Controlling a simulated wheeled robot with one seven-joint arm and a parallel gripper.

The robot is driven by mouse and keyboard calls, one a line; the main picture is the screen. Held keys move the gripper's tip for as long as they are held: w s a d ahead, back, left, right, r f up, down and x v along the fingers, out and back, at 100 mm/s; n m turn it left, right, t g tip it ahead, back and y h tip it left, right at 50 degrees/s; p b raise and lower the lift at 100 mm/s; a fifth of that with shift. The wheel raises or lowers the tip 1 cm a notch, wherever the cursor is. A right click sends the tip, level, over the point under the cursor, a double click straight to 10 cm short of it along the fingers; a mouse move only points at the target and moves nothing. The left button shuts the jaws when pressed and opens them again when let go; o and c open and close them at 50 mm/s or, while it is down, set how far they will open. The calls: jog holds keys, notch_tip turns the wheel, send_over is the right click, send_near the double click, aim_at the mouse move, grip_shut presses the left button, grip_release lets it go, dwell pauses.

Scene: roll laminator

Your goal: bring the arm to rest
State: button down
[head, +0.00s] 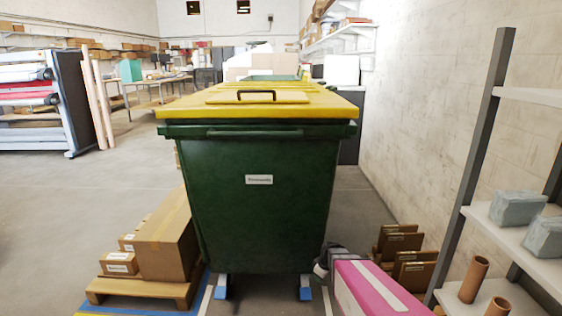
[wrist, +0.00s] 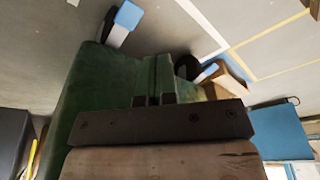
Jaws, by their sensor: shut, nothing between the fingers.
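My gripper (wrist: 160,100) shows in the wrist view as a dark crossbar with two short fingers close together. It is shut with nothing between the fingers. Behind it in the wrist view is a large green surface (wrist: 95,85), which looks like the wheeled bin. I cannot make out the gripper clearly in the head view. In the head view the green bin (head: 258,205) stands upright in the middle, its yellow lid (head: 200,111) closed. I cannot tell whether the gripper touches the bin.
Brown cartons (head: 165,240) sit on a wooden pallet (head: 150,290) left of the bin. A shelf rack (head: 478,150) stands at the right wall. Open floor (head: 85,190) lies to the left.

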jog(key=s+d+r+m+g+h, duration=0.1)
jog(key=s+d+r+m+h, duration=0.1)
jog(key=s+r+m, duration=0.8)
notch_tip(320, 180, up, 5)
jog(key=shift+s+d+g, duration=0.15)
jog(key=shift+s+g, duration=0.15)
jog(key=shift+s, duration=0.4)
